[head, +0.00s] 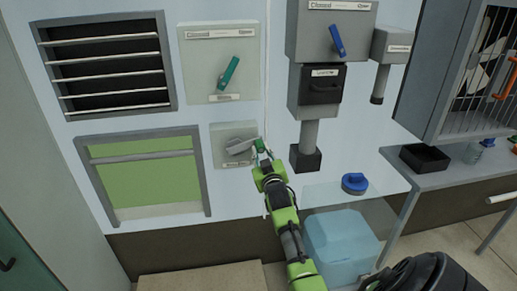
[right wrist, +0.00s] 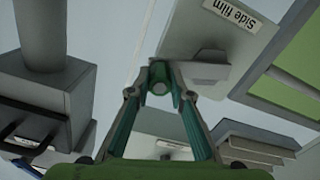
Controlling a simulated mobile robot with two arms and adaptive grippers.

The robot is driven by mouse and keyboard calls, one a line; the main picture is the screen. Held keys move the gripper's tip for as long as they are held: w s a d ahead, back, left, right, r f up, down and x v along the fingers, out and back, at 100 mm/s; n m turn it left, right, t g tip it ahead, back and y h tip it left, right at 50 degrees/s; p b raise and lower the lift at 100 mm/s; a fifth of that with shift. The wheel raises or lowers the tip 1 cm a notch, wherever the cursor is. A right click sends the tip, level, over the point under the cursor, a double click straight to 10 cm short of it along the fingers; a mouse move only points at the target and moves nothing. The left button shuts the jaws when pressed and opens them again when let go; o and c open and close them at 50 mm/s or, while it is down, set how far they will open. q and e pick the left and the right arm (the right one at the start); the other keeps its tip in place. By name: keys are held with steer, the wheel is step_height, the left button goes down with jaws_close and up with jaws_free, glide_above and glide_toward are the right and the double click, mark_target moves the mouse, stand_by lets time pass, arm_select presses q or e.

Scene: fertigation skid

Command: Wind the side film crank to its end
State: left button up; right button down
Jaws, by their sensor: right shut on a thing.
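The side film crank (head: 238,146) is a grey arm on a pale wall plate (head: 219,160), pointing right in the head view. The plate carries a "Side film" label in the right wrist view (right wrist: 230,14), where the grey crank arm (right wrist: 206,66) also shows. My right gripper (head: 260,147) is at the crank's outer end. My left gripper is not in view.
A green window with a grey frame (head: 83,150) is left of the crank. A plate with a teal lever (head: 229,73) is above. Grey boxes with a pipe (head: 308,134) stand close on the right. A blue translucent tank (head: 340,245) and blue cap (head: 355,184) are lower right.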

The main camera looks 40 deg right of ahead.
steer(key=shift+s+d+f+m+b, duration=0.1)
steer(key=shift+f+m+b, duration=0.2)
steer(key=shift+f+m, duration=1.25)
steer(key=shift+r+m, duration=0.1)
steer(key=shift+m, duration=0.15)
steer(key=c, duration=1.8)
jaws_free()
steer(key=shift+r, duration=0.1)
steer(key=v, duration=1.2)
